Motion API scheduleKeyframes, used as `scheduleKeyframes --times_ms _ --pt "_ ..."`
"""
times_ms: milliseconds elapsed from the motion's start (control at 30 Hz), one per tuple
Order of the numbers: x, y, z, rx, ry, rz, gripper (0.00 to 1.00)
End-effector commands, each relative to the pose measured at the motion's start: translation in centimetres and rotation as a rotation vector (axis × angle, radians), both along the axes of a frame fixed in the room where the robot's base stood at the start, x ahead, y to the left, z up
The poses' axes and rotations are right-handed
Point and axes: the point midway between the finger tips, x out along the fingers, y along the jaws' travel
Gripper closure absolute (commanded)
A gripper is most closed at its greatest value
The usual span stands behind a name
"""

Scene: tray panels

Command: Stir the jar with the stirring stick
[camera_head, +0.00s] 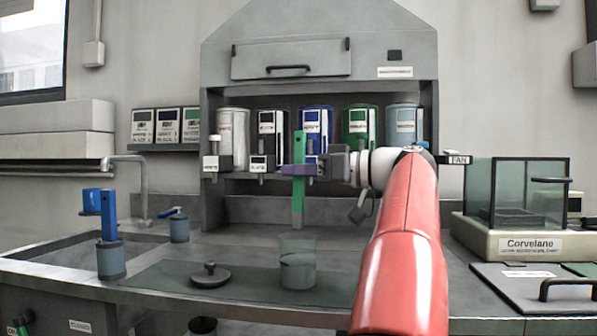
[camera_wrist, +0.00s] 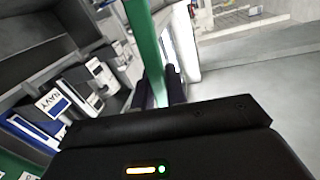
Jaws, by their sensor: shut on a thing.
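A green stirring stick (camera_head: 298,150) stands upright in my gripper (camera_head: 299,170), which is shut on it partway along its length. The stick also shows in the wrist view (camera_wrist: 146,50), running down between the fingers (camera_wrist: 160,90). The jar (camera_head: 298,271) is clear and stands on the dark green mat below. It has a grey-blue band or contents low in it. The stick's lower end is just above the jar's rim, seemingly apart from it; the depth between them is hard to tell.
A dark lid (camera_head: 210,276) lies on the mat (camera_head: 165,279) left of the jar. A grey cup holding a blue stick (camera_head: 108,215) stands farther left by the sink (camera_head: 75,258). Several labelled canisters (camera_head: 313,122) line the shelf behind. A glass-walled balance (camera_head: 520,200) stands at right.

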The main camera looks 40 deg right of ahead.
Motion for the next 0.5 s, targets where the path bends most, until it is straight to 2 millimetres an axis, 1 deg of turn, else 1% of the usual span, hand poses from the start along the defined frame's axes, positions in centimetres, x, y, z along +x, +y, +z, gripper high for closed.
scheduleKeyframes --times_ms 400,500 --pt "0.0 0.0 4.3 0.000 0.000 0.000 1.00" --pt "0.0 0.0 5.0 0.000 0.000 0.000 1.00"
